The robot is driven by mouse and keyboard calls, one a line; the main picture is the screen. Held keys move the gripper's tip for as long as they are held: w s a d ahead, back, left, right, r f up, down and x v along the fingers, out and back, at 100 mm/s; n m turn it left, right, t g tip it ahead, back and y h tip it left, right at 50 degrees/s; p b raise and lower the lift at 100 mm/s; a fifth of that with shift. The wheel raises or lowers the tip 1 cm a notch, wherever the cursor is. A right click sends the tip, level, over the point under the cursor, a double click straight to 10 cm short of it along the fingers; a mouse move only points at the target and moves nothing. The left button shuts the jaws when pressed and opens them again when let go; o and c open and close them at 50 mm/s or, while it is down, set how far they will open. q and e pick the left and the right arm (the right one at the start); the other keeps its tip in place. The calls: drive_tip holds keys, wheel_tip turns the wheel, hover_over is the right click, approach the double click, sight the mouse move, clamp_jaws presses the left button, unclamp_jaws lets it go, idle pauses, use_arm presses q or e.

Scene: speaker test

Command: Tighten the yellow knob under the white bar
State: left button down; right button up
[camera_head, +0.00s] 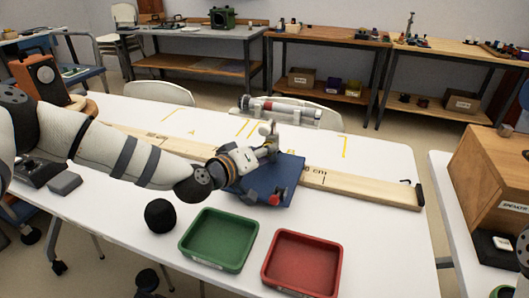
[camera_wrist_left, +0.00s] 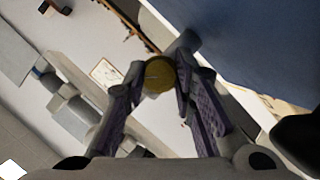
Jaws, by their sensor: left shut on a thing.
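The yellow knob (camera_wrist_left: 158,74) shows as a round face between the fingers in the left wrist view. My left gripper (camera_wrist_left: 160,78) is shut on it, with one finger on each side. In the head view my left gripper (camera_head: 266,150) is at the upright post above a blue base plate (camera_head: 290,170), and the knob is hidden there. A pale, whitish horizontal bar (camera_head: 298,113) with a red part sits at the top of the post, above my gripper. Whether the knob is tight cannot be seen. My right gripper is in neither view.
A wooden board (camera_head: 365,189) with a scale runs across the white table (camera_head: 390,240) behind the blue plate. A green tray (camera_head: 200,258) and a red tray (camera_head: 332,268) stand at the front. A wooden box (camera_head: 480,175) is at the right.

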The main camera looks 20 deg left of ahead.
use_arm(q)
drive_tip(key=shift+r, duration=0.1)
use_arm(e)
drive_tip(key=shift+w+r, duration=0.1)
use_arm(q)
drive_tip(key=shift+r+m+p, duration=0.25)
drive_tip(key=shift+m+p, duration=0.05)
drive_tip(key=shift+p, duration=0.1)
drive_tip(key=shift+d+r+m+y+p, duration=0.15)
drive_tip(key=shift+r+m+y+p, duration=0.1)
drive_tip(key=shift+m+y+p, duration=0.5)
drive_tip(key=shift+f+m+y+p, duration=0.15)
drive_tip(key=shift+m+y+p, duration=0.2)
drive_tip(key=shift+m, duration=0.4)
drive_tip(key=shift+d+f+m+y, duration=0.1)
drive_tip(key=shift+f+m+y, duration=0.15)
drive_tip(key=shift+m+y, duration=0.55)
drive_tip(key=m+y, duration=0.2)
drive_tip(key=m, duration=0.1)
drive_tip(key=shift+f+m, duration=0.15)
drive_tip(key=shift+m, duration=0.15)
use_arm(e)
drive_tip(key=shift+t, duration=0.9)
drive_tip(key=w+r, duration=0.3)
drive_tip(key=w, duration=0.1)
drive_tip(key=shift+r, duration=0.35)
use_arm(q)
drive_tip(key=shift+y, duration=0.4)
